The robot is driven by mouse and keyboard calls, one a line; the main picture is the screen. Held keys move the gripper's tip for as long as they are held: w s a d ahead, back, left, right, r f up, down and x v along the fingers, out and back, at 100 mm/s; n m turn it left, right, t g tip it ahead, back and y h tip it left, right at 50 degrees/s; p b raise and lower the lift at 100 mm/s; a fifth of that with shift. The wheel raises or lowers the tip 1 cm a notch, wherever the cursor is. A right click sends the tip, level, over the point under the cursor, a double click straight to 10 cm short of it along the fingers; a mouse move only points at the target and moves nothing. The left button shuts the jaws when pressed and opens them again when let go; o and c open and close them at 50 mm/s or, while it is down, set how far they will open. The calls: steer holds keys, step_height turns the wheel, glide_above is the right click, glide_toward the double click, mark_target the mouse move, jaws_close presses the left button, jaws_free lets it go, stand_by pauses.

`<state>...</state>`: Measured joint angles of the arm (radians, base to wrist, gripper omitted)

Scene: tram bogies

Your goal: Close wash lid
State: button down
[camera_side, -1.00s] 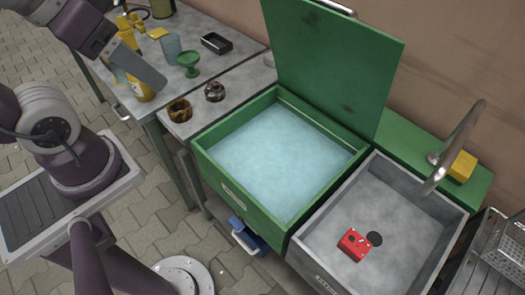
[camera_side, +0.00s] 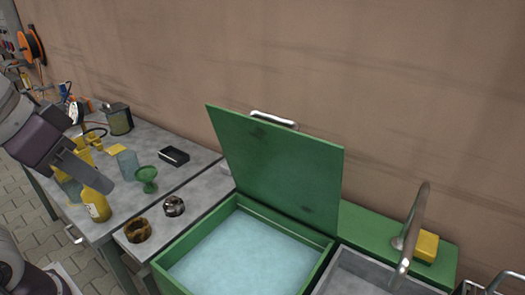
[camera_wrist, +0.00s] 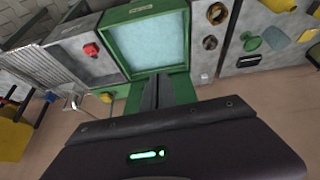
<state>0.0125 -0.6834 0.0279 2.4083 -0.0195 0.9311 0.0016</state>
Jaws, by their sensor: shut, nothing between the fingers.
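The green wash tub (camera_side: 172,262) holds pale blue liquid. Its flat green lid (camera_side: 275,160) stands open, raised at the back of the tub and leaning slightly towards the wall. A metal handle (camera_side: 273,119) sits at the lid's top edge. My gripper (camera_side: 92,172) is at the far left, above the bench and well apart from the lid. Its fingers are shut and empty. In the wrist view my gripper (camera_wrist: 168,84) points towards the tub (camera_wrist: 133,74), seen upside down.
Two rings lie left of the tub. A sink (camera_side: 365,279) with a tall tap (camera_side: 415,225) is on the right.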

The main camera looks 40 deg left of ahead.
steer(key=w+a+r+n, duration=0.1)
steer(key=w+r, duration=0.3)
steer(key=w, duration=0.4)
steer(key=w+r+h, duration=0.1)
steer(key=w+r, duration=0.3)
steer(key=w, duration=0.5)
steer(key=w+a+r+n, duration=0.1)
steer(key=w+r, duration=0.4)
steer(key=w, duration=0.3)
steer(key=w+d+f+m+y, duration=0.1)
steer(key=w+d+f, duration=0.25)
steer(key=w, duration=0.35)
steer(key=w+d+f+m, duration=0.1)
steer(key=w+d+f, duration=0.1)
steer(key=w+d, duration=0.3)
step_height(320, 180, down, 9)
steer(key=w+a, duration=0.1)
steer(key=shift+w+g, duration=0.25)
steer(key=shift+g, duration=0.15)
